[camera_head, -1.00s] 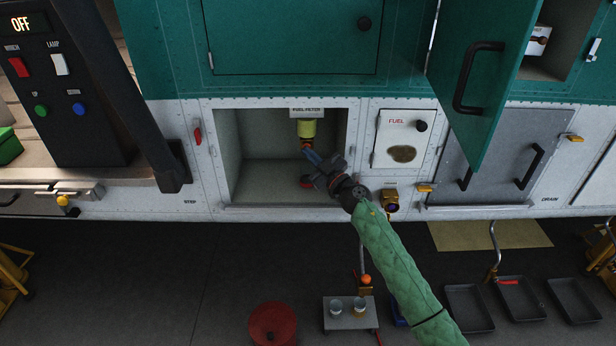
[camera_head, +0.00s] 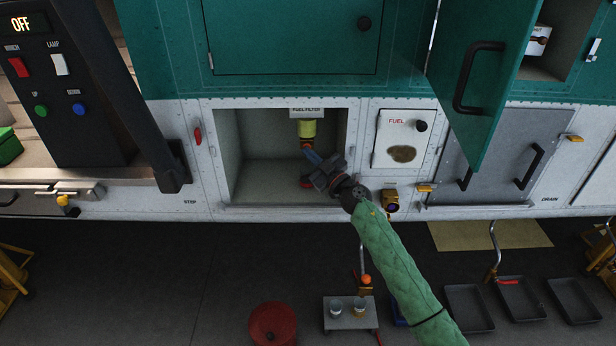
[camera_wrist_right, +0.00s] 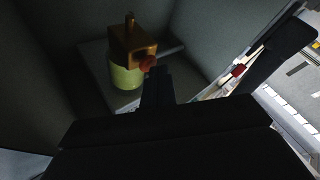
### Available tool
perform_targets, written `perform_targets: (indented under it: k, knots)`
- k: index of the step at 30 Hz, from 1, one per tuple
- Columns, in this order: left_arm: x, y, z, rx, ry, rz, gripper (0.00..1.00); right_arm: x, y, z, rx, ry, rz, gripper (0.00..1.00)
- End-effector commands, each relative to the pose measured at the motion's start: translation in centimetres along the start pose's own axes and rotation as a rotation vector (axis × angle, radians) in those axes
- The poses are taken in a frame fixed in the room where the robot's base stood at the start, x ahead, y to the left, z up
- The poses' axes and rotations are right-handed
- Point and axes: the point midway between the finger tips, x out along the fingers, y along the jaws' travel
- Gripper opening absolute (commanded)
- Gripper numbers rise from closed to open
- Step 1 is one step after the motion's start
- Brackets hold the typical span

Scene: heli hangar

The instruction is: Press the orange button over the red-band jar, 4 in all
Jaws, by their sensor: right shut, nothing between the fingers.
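In the open bay marked FUEL FILTER, a yellow-green filter bowl (camera_head: 307,128) hangs with a brass block, which the right wrist view shows (camera_wrist_right: 133,42). An orange-red button (camera_head: 307,143) sits on that block; it also shows in the right wrist view (camera_wrist_right: 147,63). Below it, a red piece (camera_head: 306,183) shows on the bay floor, partly behind my gripper; it may be the red-band jar, but its shape is hidden. My right gripper (camera_head: 312,157) is shut and empty, its tips close to the button. I cannot tell whether they touch it. My left gripper is not in view.
The bay's side walls and lower sill (camera_head: 285,207) enclose my gripper. A teal door (camera_head: 487,75) hangs open at the right. A small stand (camera_head: 347,320) with two cups, a red round container (camera_head: 272,323) and black trays (camera_head: 468,307) are on the floor.

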Motion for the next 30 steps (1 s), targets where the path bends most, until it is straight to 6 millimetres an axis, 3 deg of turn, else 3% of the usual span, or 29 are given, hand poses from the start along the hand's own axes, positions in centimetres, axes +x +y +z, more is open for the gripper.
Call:
perform_targets:
  k: [30]
  knots:
    - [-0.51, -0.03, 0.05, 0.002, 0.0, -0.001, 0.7, 0.68, 0.82, 0.28, -0.002, 0.0, 0.004, 0.0]
